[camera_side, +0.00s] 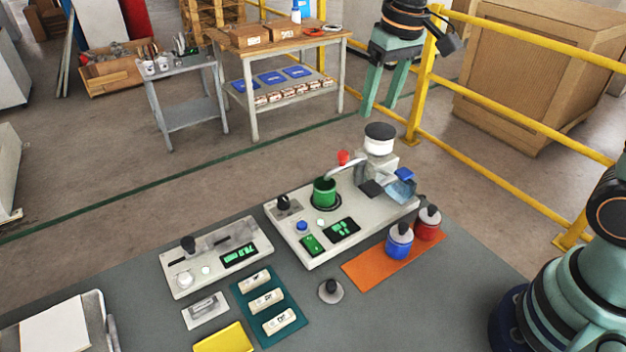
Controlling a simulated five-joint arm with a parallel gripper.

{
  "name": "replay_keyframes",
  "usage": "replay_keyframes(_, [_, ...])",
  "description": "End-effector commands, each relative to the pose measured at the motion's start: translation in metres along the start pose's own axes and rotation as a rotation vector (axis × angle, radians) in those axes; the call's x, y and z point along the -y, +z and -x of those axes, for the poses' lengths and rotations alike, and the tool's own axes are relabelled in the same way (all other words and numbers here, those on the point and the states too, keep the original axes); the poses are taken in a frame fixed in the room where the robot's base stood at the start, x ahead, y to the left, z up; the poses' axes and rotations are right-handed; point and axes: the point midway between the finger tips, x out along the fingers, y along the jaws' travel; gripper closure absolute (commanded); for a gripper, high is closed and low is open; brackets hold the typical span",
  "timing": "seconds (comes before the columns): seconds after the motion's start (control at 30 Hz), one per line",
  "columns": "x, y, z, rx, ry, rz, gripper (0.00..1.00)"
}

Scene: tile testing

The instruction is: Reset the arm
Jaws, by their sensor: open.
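My gripper (379,108) hangs at the top of the side view, right of centre, with its two green fingers pointing down and apart. It is open and nothing shows between the fingers. In the picture it lies above the grey test machine (290,247), and it appears clear of everything on the table. My arm's base stands at the right edge. The links between base and gripper are mostly out of the picture.
The grey table (440,305) holds a smaller instrument (225,252), a teal tray (263,283) with labelled pieces, a yellow block (222,339), and an orange mat (366,277) with blue (399,243) and red (430,222) containers. A yellow railing (520,105) stands behind.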

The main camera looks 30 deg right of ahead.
Motion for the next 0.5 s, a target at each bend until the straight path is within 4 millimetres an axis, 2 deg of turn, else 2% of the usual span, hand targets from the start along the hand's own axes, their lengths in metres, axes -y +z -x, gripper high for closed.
replay_keyframes(0.03, [-0.005, 0.01, 0.009, -0.03, -0.001, -0.002, 0.4])
replay_keyframes(0.2, [-0.019, 0.042, 0.028, -0.123, -0.001, -0.001, 0.4])
replay_keyframes(0.5, [-0.038, 0.095, 0.034, -0.27, 0.01, 0.002, 0.4])
